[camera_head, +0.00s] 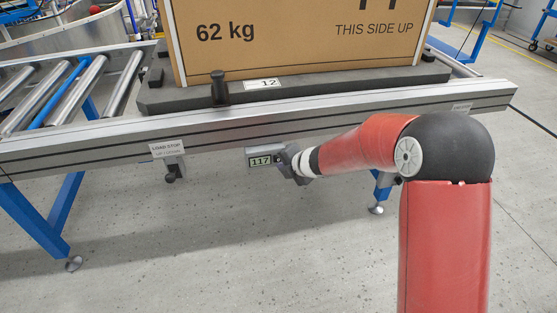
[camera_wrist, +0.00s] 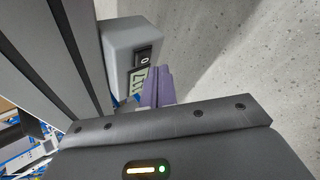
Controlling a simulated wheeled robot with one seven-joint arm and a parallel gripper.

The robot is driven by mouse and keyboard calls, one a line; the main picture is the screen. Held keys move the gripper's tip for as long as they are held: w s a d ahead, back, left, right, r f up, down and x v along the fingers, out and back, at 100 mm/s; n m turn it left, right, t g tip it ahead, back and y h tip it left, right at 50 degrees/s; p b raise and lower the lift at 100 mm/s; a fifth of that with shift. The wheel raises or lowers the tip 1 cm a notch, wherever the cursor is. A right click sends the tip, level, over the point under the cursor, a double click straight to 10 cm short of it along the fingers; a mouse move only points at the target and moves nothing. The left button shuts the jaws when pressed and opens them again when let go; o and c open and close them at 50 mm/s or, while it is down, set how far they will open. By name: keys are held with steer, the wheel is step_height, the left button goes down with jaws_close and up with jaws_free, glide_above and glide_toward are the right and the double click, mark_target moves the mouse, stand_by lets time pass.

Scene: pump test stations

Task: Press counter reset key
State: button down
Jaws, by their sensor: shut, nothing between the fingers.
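The counter (camera_head: 261,160) is a small grey box under the conveyor's front rail, with its display reading 117. In the wrist view the counter housing (camera_wrist: 124,40) shows at upper middle, with a black key (camera_wrist: 145,55) on its face beside the greenish display (camera_wrist: 138,82). My gripper (camera_wrist: 158,77) is shut and empty, its purple fingers just below the key and in front of part of the display. I cannot tell whether the fingertips touch the counter. In the head view my gripper (camera_head: 296,168) is at the counter's right side, its fingers mostly hidden.
The conveyor's front rail (camera_head: 90,150) runs just above the counter. A load stop (camera_head: 168,152) hangs to its left. A cardboard box (camera_head: 290,40) marked 62 kg stands on a grey pallet (camera_head: 180,98) labelled 12. A blue leg (camera_head: 42,220) stands at left. The floor in front is clear.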

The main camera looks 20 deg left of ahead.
steer(key=shift+w+a+p, duration=0.25)
steer(key=shift+w+p, duration=0.1)
steer(key=shift+p, duration=0.05)
steer(key=shift+w+a+p, duration=0.2)
steer(key=shift+w+p, duration=0.15)
steer(key=shift+w, duration=0.05)
stand_by(0.6)
steer(key=shift+s, duration=0.1)
steer(key=shift+s+d+b, duration=0.4)
steer(key=shift+s+b, duration=0.2)
steer(key=shift+s, duration=0.05)
steer(key=s+d+b, duration=0.1)
steer(key=s+b, duration=0.1)
steer(key=s, duration=0.1)
steer(key=s+d+b, duration=0.1)
steer(key=shift+s+d, duration=0.15)
steer(key=shift+d, duration=0.2)
